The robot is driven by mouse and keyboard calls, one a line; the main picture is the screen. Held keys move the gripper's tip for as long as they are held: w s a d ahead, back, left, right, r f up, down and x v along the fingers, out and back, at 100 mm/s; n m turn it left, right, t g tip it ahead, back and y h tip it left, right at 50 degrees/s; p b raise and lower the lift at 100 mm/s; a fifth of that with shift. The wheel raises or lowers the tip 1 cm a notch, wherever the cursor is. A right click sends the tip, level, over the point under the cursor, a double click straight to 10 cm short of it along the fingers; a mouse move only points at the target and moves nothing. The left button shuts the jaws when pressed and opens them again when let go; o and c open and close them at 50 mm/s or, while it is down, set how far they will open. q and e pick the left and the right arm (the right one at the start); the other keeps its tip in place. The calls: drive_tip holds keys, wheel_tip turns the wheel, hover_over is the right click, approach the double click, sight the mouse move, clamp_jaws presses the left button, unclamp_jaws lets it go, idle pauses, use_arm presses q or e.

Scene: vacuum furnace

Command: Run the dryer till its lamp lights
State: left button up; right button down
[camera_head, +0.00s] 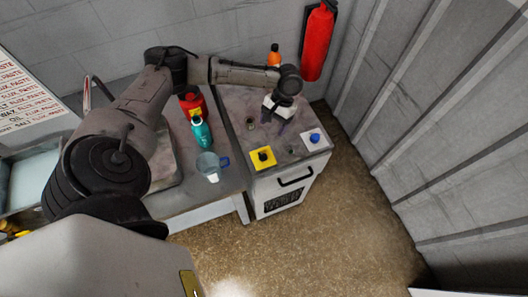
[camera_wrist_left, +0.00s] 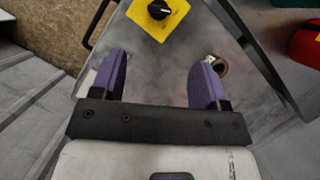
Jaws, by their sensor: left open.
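The dryer looks to be the grey-topped cabinet (camera_head: 232,100) with a handle and a dark vent on its front. On its top front edge is a yellow plate with a black knob (camera_head: 263,157), also in the left wrist view (camera_wrist_left: 158,10). A white plate with a blue button (camera_head: 314,138) sits to its right. A small dark fitting (camera_head: 289,148) lies between them; I cannot tell if it is the lamp. My left gripper (camera_head: 281,124) is over the cabinet top, behind the plates. Its purple fingers are apart and empty in the left wrist view (camera_wrist_left: 160,74). My right gripper is not in view.
An orange bottle (camera_head: 274,56) stands behind my arm. A fire extinguisher (camera_head: 318,42) hangs on the wall. The floor at right is clear.

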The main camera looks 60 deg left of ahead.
sight(263, 154)
use_arm(q)
drive_tip(key=x, duration=1.3)
drive_tip(key=shift+s+d+f, duration=0.15)
drive_tip(key=shift+s+f, duration=0.05)
drive_tip(key=shift+f, duration=0.05)
drive_tip(key=c, duration=0.9)
drive_tip(key=shift+d+r+m+y+p, duration=0.1)
drive_tip(key=shift+r+m+y+p, duration=0.2)
drive_tip(key=shift+m+p, duration=0.7)
drive_tip(key=shift+d+m+g+y+p, duration=0.1)
drive_tip(key=shift+m+g+y+p, duration=0.3)
drive_tip(key=shift+m+p, duration=0.85)
drive_tip(key=m+y+p, duration=0.1)
drive_tip(key=m+p, duration=0.2)
drive_tip(key=m, duration=0.1)
drive_tip(key=shift+d+f+y, duration=0.1)
drive_tip(key=shift+y, duration=0.3)
drive_tip(key=shift+f+m+t+y+p, duration=0.1)
drive_tip(key=shift+m+t+y+p, duration=0.3)
drive_tip(key=shift+m, duration=0.45)
drive_tip(key=shift+m+t+y+p, duration=0.1)
drive_tip(key=shift+m+t+p, duration=0.1)
drive_tip(key=shift+m+p, duration=0.45)
drive_tip(key=shift+m, duration=0.35)
